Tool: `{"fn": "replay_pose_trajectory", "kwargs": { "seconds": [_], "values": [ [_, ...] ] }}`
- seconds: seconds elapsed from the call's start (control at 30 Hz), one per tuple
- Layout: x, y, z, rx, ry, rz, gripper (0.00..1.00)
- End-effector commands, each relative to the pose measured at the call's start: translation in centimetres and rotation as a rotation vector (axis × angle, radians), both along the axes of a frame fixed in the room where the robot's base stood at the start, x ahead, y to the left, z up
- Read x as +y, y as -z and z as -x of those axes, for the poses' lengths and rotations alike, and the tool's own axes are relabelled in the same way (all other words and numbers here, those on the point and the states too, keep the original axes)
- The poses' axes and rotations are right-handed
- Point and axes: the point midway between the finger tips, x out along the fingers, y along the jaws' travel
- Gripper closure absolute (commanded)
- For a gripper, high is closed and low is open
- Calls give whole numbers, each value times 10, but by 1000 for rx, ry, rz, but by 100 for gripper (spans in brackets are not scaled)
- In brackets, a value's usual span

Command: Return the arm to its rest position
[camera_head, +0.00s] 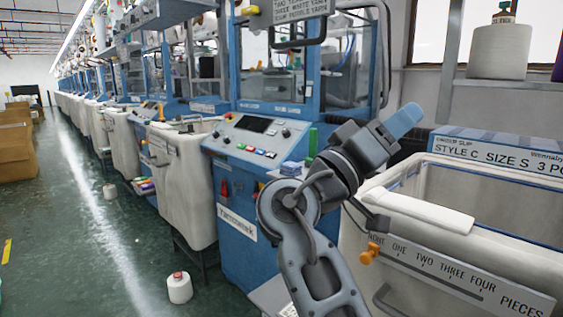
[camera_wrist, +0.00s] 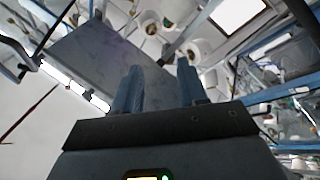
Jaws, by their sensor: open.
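My gripper (camera_head: 405,120) is raised in front of the knitting machine in the head view, with its blue fingers pointing up and to the right. In the wrist view my gripper (camera_wrist: 158,88) has its two blue fingers apart with nothing between them. The wrist camera looks upward past the fingers. My arm is bent, rising from the lower middle of the head view.
The blue machine's control panel (camera_head: 255,135) is behind and left of my arm. A white bin (camera_head: 480,275) with an orange knob (camera_head: 370,253) stands close on the right. A yarn cone (camera_head: 179,288) stands on the floor. The aisle on the left is mostly clear.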

Motion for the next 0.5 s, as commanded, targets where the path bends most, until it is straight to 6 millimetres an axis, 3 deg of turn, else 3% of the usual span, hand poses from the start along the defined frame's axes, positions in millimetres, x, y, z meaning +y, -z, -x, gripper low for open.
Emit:
{"fn": "replay_pose_trajectory", "kwargs": {
  "seconds": [0.03,0.1,0.27,0.5],
  "values": [
    [-4,27,-3,63,-48,0,58],
    [-8,63,-6,137,-119,-5,58],
    [-15,142,2,285,-280,-38,58],
    [-20,247,45,458,-510,-133,58]
  ]
}}
